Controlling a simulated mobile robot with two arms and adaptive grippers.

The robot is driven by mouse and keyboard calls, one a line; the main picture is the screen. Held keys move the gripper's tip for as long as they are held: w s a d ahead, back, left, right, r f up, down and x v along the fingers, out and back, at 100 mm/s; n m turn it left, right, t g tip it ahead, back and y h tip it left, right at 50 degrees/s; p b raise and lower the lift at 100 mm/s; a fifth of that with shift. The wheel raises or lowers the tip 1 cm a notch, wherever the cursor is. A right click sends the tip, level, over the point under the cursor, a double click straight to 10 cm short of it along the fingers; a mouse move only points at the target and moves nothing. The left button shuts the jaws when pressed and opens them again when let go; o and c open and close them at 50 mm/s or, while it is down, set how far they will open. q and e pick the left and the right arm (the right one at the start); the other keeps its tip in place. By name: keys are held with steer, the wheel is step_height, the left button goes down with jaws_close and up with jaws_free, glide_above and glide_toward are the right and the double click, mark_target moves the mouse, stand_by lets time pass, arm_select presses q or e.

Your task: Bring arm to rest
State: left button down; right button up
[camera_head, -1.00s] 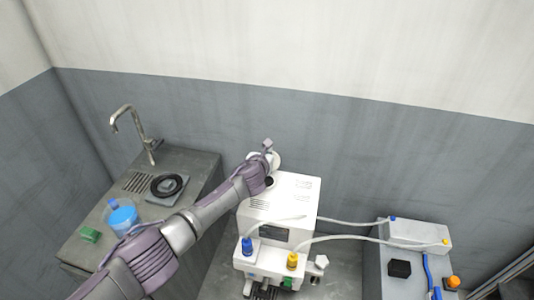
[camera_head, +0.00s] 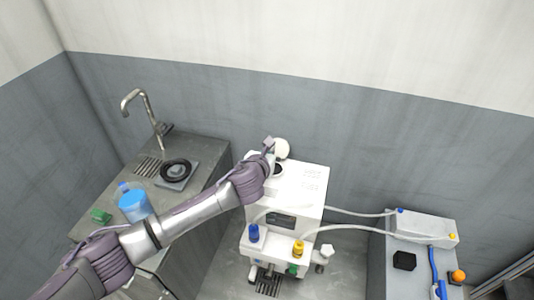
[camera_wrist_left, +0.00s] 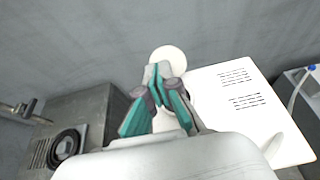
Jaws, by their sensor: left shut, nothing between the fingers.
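My left arm reaches in from the lower left in the head view. Its gripper (camera_head: 268,146) is over the back left corner of the white machine (camera_head: 306,180), beside a round white lid (camera_head: 281,149) that stands open. In the left wrist view my left gripper (camera_wrist_left: 158,70) has its teal fingers closed together with nothing between them. There the white lid (camera_wrist_left: 168,56) shows behind the fingertips and the machine top (camera_wrist_left: 236,100) lies to their right. I cannot tell whether the fingers touch the lid. My right gripper is not in view.
A grey counter (camera_head: 200,150) with a faucet (camera_head: 146,112), a black ring (camera_head: 176,169), a blue container (camera_head: 134,206) and a green block (camera_head: 101,216) stands left. A white box (camera_head: 424,226) with tubes to the machine is at right, near a black cube (camera_head: 404,260).

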arm_select(q)
steer(key=s+a+f+n+g+y, duration=0.1)
steer(key=s+a+f+n+g, duration=0.15)
steer(key=s+n, duration=0.65)
steer(key=s+a+f+n+g, duration=0.1)
steer(key=s+a+f+n, duration=0.2)
steer(key=s+n, duration=0.55)
steer(key=s+a+f+n+g+y, duration=0.2)
steer(key=s+a+n+g, duration=0.1)
steer(key=s+a+n, duration=0.8)
steer(key=s+a+f+n+g+y, duration=0.1)
steer(key=s+a+f+n+g, duration=0.2)
steer(key=s+a+n, duration=0.75)
steer(key=s+d+f+m+g+b, duration=0.1)
steer(key=s+d+f, duration=0.1)
steer(key=f, duration=1.2)
steer(key=s+d+f+m+b, duration=0.1)
steer(key=s+d+f+b, duration=0.1)
steer(key=f, duration=1.3)
steer(key=s+a+f+g+b, duration=0.1)
steer(key=s+a+f+b, duration=0.1)
steer(key=s+f, duration=1.4)
steer(key=shift+s+a+f, duration=0.15)
steer(key=shift+a+f, duration=0.5)
steer(key=shift+g, duration=0.25)
